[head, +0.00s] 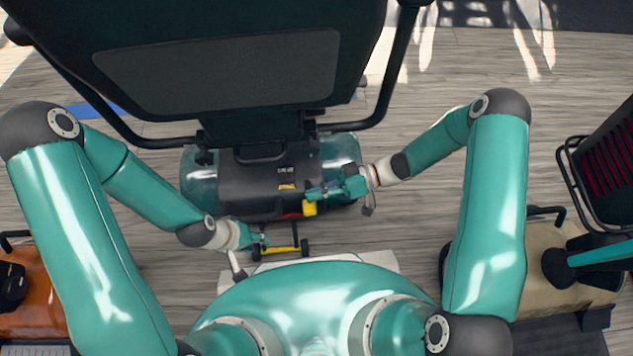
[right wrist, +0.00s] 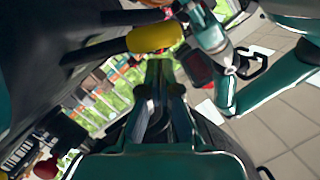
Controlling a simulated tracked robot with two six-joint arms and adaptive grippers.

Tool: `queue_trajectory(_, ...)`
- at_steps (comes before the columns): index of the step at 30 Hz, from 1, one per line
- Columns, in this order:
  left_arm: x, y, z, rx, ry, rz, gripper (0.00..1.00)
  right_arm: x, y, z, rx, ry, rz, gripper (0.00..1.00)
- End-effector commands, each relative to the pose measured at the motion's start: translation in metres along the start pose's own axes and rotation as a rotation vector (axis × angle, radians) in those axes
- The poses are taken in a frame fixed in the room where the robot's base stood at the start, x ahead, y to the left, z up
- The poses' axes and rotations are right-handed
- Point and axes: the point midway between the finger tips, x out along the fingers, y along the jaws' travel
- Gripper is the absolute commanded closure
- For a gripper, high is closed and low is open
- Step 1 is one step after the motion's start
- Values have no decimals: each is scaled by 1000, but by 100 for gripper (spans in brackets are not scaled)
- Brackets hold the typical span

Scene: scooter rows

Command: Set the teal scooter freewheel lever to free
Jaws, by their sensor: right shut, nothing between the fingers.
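The teal scooter (head: 199,188) stands in front of me, its black seat back towards me and a black cover (head: 250,186) across its rear. A yellow lever grip (head: 309,208) sticks out at the rear, right of the middle. It shows large in the right wrist view (right wrist: 155,38), beyond the fingertips. My right gripper (head: 310,194) is shut and empty, close to the yellow grip; I cannot tell whether they touch. My left gripper (head: 266,240) is low behind the scooter, by the yellow bar (head: 281,250) with small black wheels; its fingers are too small to read.
An orange scooter (head: 38,290) stands at the left and a beige scooter (head: 530,283) at the right. Wooden floor (head: 430,225) is clear between the teal and beige scooters.

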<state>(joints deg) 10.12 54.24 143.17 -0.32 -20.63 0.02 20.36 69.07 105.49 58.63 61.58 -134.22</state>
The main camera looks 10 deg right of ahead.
Motion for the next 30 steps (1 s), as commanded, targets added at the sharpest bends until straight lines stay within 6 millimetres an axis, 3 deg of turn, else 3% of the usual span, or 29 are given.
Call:
queue_trajectory(4, -16, 6, 0, 0, 0, 0, 60, -7, -12, -30, -7, 2, -2, 100)
queue_trajectory(12, -27, 10, 0, 0, 0, 0, 60, -68, -12, -27, -6, 6, 0, 100)
queue_trajectory(18, -31, 11, 0, 0, 0, 0, 60, -96, -13, -26, -4, 5, -3, 100)
queue_trajectory(30, -32, 12, 0, 0, 0, 0, 60, -105, -13, -25, -5, 3, -6, 100)
